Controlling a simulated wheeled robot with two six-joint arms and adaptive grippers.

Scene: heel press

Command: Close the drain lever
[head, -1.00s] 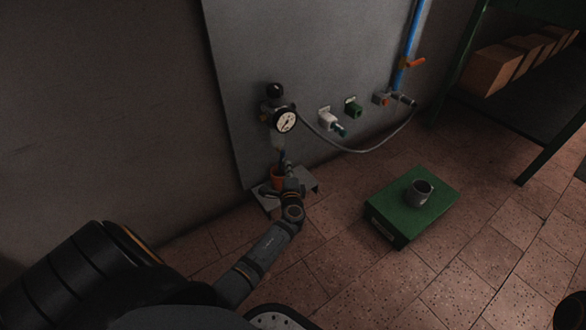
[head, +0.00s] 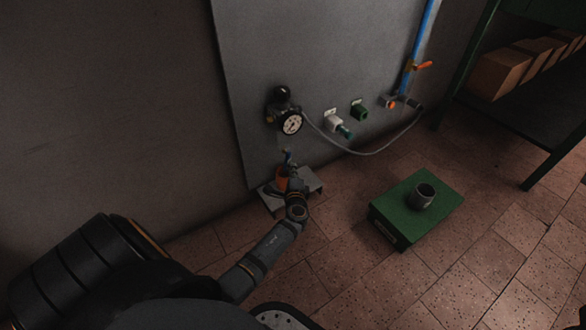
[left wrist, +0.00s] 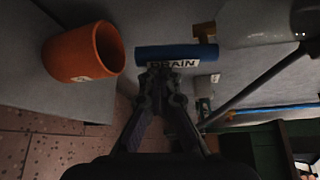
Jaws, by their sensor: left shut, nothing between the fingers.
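The drain lever is a blue bar with a white DRAIN label (left wrist: 174,62), lying across the upper middle of the left wrist view. In the head view its small blue part (head: 288,157) shows below the regulator with the round gauge (head: 291,124). My left gripper (left wrist: 160,74) is shut and empty, its fingertips right at the label's lower edge; I cannot tell whether they touch. In the head view the left gripper (head: 294,178) partly hides the orange cup (head: 281,181) under the lever. The cup also shows in the left wrist view (left wrist: 82,54). My right gripper is not in view.
The cup stands on a grey bracket (head: 270,200) low on the wall panel. A grey hose (head: 365,151) runs right from the regulator to a blue pipe (head: 416,55) with an orange-handled valve (head: 421,66). A green box (head: 395,222) bearing a grey mug (head: 423,196) is on the floor.

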